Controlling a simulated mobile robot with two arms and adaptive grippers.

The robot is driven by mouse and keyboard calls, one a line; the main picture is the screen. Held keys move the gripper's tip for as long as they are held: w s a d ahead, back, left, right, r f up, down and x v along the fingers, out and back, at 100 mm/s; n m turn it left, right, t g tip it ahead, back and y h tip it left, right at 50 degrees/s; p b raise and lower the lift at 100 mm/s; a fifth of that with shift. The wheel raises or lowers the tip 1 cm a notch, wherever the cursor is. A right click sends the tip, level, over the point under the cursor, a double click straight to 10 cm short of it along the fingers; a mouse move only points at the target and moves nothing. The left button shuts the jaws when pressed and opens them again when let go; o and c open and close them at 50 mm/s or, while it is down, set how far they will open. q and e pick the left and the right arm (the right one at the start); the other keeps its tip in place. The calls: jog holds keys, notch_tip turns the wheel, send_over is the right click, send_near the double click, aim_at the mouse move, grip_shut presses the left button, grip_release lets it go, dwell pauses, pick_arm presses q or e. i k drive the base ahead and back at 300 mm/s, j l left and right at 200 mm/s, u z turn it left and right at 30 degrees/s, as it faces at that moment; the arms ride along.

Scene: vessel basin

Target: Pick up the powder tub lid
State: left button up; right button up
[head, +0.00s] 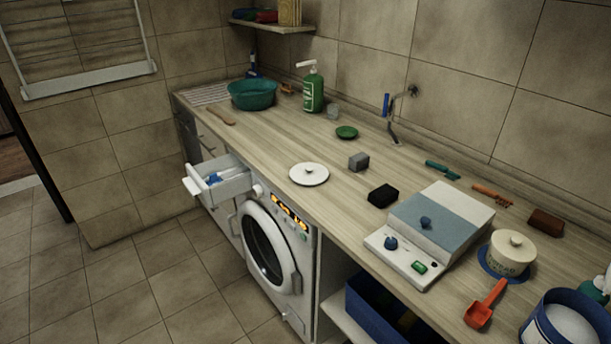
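A round white lid (309,175) with a small knob lies flat on the wooden counter, above the washing machine. A blue tub (535,330) holding white powder stands uncovered at the bottom right corner, partly cut off by the frame. I cannot tell for sure which of these covers belongs to the powder tub. Neither of my grippers is in view.
A drawer (221,183) stands open left of the washing machine (272,250). Around the white lid the counter is clear.

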aim_at(309, 174)
jog(key=z, duration=1.7)
jog(key=j, duration=0.8)
